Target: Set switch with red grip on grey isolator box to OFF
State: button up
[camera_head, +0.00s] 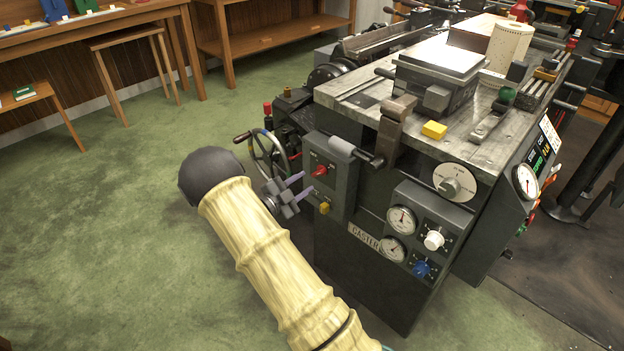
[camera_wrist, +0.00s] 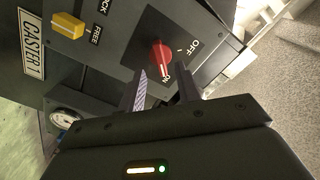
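The grey isolator box (camera_head: 341,172) is on the front left of the dark machine. Its red grip (camera_head: 320,170) sits above a yellow switch (camera_head: 324,208). In the wrist view the red grip (camera_wrist: 160,56) has its lower end towards the ON label (camera_wrist: 167,77); the OFF label (camera_wrist: 190,46) is to its upper right. My gripper (camera_head: 301,186) is just in front of the box's face. In the wrist view my gripper (camera_wrist: 162,84) is open, one finger on each side of the red grip's line. No contact with the grip shows.
A yellow switch (camera_wrist: 68,25) with a FREE label is beside the red one. A handwheel (camera_head: 268,155) is left of the box, close to my wrist. A rod with a grey handle (camera_head: 343,147) sticks out above it. Gauges (camera_head: 402,219) are at right. Open green floor lies left.

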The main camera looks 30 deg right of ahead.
aim_at(316, 175)
jog(key=shift+x, duration=2.3)
grip_shut()
